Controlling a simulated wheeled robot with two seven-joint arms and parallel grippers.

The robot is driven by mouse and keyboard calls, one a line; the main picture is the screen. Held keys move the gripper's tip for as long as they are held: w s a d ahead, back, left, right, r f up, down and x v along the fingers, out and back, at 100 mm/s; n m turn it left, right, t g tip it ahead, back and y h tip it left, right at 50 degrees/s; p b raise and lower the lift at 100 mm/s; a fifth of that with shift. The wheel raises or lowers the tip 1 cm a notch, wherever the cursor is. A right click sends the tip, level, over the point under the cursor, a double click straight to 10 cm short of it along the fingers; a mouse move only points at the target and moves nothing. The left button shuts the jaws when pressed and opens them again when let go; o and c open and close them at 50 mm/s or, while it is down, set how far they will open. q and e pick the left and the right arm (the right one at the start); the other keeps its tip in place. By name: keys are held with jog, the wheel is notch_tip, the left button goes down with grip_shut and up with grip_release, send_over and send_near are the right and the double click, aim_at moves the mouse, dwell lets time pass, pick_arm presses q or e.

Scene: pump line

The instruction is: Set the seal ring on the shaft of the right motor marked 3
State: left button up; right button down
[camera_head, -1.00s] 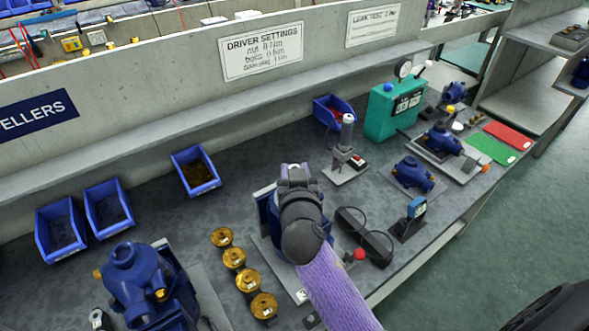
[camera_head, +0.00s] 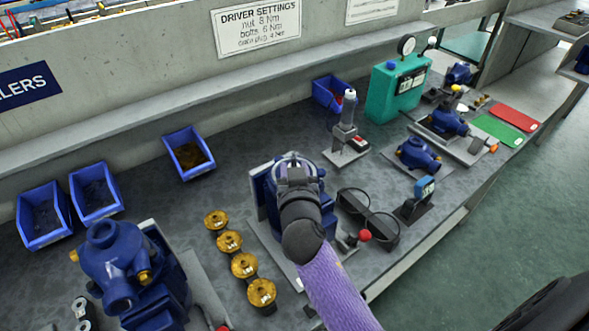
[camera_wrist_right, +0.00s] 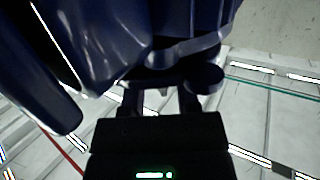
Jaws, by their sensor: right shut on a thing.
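The right motor (camera_head: 262,188) is a dark blue body on a grey base plate in the middle of the bench, partly hidden behind my right arm. My right gripper (camera_head: 295,168) is over its top, shut on a thin grey ring, the seal ring (camera_head: 294,160). The shaft is hidden, so I cannot tell whether the ring is around it or above it. In the right wrist view, dark blue motor housing (camera_wrist_right: 180,25) fills the top, close to the dark fingers; the ring is not clear there. The number 3 is not readable. My left gripper is not in view.
Another blue motor (camera_head: 125,265) stands at the front left. Several brass impellers (camera_head: 243,265) form a row between the motors. A black double holder (camera_head: 368,215) and a red knob (camera_head: 365,235) are close right of my arm. Blue bins (camera_head: 190,153) line the back.

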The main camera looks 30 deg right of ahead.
jog(key=shift+f, duration=0.2)
dwell(0.5)
grip_release()
dwell(0.4)
dwell(0.3)
notch_tip(320, 180, up, 9)
jog(key=p, duration=0.8)
